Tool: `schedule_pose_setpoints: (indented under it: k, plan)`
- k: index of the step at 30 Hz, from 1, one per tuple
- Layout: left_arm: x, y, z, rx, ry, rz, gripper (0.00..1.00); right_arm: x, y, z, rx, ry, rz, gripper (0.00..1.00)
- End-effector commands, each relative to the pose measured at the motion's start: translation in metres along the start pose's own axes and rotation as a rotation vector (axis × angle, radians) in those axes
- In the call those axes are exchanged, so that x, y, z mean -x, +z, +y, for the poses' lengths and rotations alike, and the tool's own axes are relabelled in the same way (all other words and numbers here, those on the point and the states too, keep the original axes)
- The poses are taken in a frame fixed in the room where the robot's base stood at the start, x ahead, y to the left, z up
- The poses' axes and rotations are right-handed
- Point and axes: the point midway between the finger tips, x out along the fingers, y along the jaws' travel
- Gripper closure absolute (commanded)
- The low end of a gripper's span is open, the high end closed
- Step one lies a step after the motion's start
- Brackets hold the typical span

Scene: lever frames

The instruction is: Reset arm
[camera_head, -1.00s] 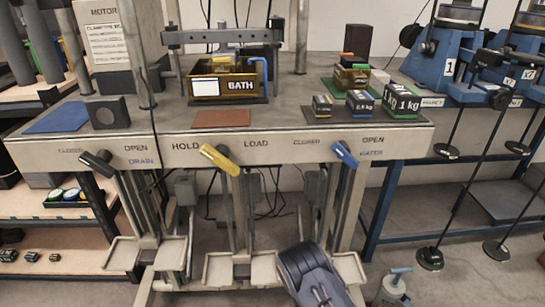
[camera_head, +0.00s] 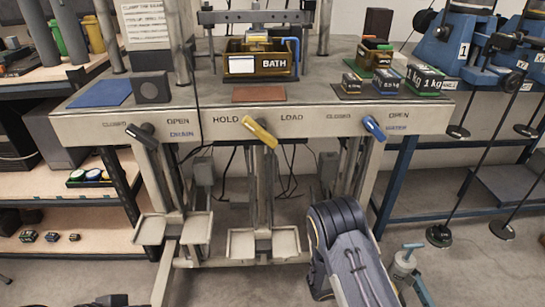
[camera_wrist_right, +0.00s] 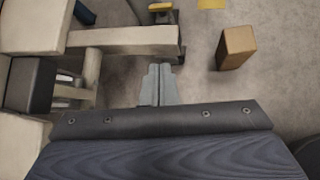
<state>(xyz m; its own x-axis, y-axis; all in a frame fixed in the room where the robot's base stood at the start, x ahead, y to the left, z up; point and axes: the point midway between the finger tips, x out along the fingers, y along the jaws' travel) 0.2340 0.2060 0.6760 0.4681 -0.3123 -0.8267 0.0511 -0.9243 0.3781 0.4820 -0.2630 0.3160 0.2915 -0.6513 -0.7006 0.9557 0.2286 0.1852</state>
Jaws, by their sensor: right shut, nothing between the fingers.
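My right arm (camera_head: 348,250) reaches in from the bottom right of the head view, in front of the bench. My right gripper (camera_wrist_right: 159,70) shows in the right wrist view as grey fingers closed together with nothing between them, over the floor. My left gripper is not in view. On the bench front are a black-handled drain lever (camera_head: 141,132), a yellow-handled hold/load lever (camera_head: 261,133) and a blue-handled water lever (camera_head: 374,129). The right arm appears apart from all three handles in the head view.
The bench (camera_head: 210,127) holds a bath box (camera_head: 240,66), several weights (camera_head: 425,83) and a dark block (camera_head: 150,87). Pale trays (camera_head: 272,245) hang below. A brown block (camera_wrist_right: 237,47) is on the floor.

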Motion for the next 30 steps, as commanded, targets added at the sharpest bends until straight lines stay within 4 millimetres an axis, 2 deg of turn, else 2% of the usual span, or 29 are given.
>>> schedule_pose_setpoints:
  k: [5, 8, 12, 18, 24, 30]
  plan:
    - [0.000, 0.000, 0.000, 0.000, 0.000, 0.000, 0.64, 0.027, 0.045, 0.001, -0.240, -0.087, 0.030, 1.00]
    - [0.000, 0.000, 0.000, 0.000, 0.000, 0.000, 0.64, 0.050, 0.076, -0.004, -0.424, -0.158, 0.064, 1.00]
    - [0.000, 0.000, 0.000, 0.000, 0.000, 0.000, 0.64, 0.092, 0.121, -0.020, -0.722, -0.279, 0.140, 1.00]
    - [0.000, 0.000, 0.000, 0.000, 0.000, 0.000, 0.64, 0.159, 0.169, -0.053, -1.108, -0.441, 0.290, 1.00]
    - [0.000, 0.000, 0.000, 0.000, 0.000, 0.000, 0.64, 0.229, 0.197, -0.090, -1.436, -0.574, 0.487, 1.00]
    - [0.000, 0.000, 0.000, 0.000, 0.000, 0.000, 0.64, 0.290, 0.205, -0.123, -1.676, -0.663, 0.695, 1.00]
